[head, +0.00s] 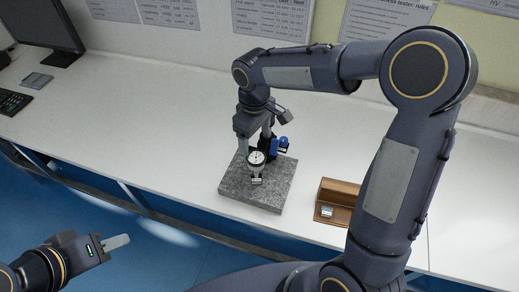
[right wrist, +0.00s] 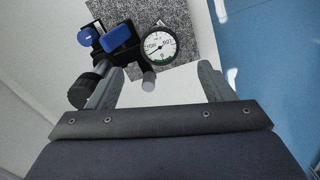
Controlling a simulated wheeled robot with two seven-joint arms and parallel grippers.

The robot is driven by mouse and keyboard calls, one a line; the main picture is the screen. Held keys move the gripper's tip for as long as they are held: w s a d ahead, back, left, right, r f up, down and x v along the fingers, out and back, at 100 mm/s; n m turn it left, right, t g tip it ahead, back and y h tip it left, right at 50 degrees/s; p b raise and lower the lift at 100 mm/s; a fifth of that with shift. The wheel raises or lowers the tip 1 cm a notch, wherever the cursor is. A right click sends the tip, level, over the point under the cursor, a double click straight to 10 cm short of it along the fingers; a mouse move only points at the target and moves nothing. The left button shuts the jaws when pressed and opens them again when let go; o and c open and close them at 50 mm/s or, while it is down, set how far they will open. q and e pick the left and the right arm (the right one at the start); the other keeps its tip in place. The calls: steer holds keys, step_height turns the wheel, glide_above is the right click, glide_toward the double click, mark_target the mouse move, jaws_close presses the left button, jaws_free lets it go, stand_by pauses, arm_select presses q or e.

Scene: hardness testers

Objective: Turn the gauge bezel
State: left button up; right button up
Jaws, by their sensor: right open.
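The dial gauge (head: 257,158) has a white round face and hangs on a stand with blue knobs over a speckled granite base (head: 233,189). In the right wrist view the gauge (right wrist: 159,46) shows its face and bezel just beyond the fingertips, between their lines. My right gripper (head: 255,138) is open above and behind the gauge, pointing down. It also shows in the right wrist view (right wrist: 160,70), with nothing between its fingers. My left gripper (head: 122,241) is low at the left, away from the bench; its finger gap cannot be made out.
The gauge stand's dark post and blue knobs (right wrist: 122,36) are close to the left finger in the right wrist view. A wooden block with a small metal piece (head: 338,199) sits right of the granite base. A monitor (head: 40,22) and keyboard (head: 12,102) are far left.

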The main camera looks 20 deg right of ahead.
mark_target(256, 156)
step_height(256, 156, down, 7)
steer(key=shift+f+p, duration=0.1)
steer(key=shift+p, duration=0.35)
steer(key=c, duration=1)
